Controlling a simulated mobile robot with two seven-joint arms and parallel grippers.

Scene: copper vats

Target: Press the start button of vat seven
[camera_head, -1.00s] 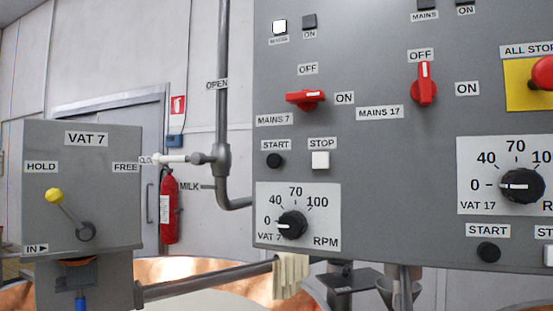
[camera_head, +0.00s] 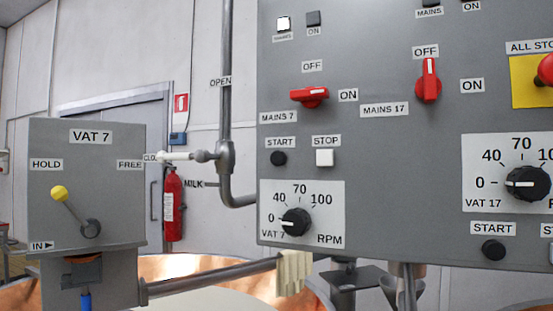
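The vat seven start button (camera_head: 278,158) is a round black button under a START label on the left of the grey control panel (camera_head: 390,200). A square white stop button (camera_head: 324,158) sits just right of it. Below them is the vat 7 RPM dial (camera_head: 296,222), its pointer at 0. Above, the red mains 7 switch (camera_head: 310,96) lies horizontal, its handle turned toward ON. Neither of my grippers shows in the head view.
The vat 17 side has a red switch (camera_head: 429,82) pointing up to OFF, a dial (camera_head: 527,183) at 0 and its own black start button (camera_head: 493,250). A red all-stop button (camera_head: 546,69) is at far right. The VAT 7 box (camera_head: 110,200) with a yellow-knobbed lever (camera_head: 60,193) stands left.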

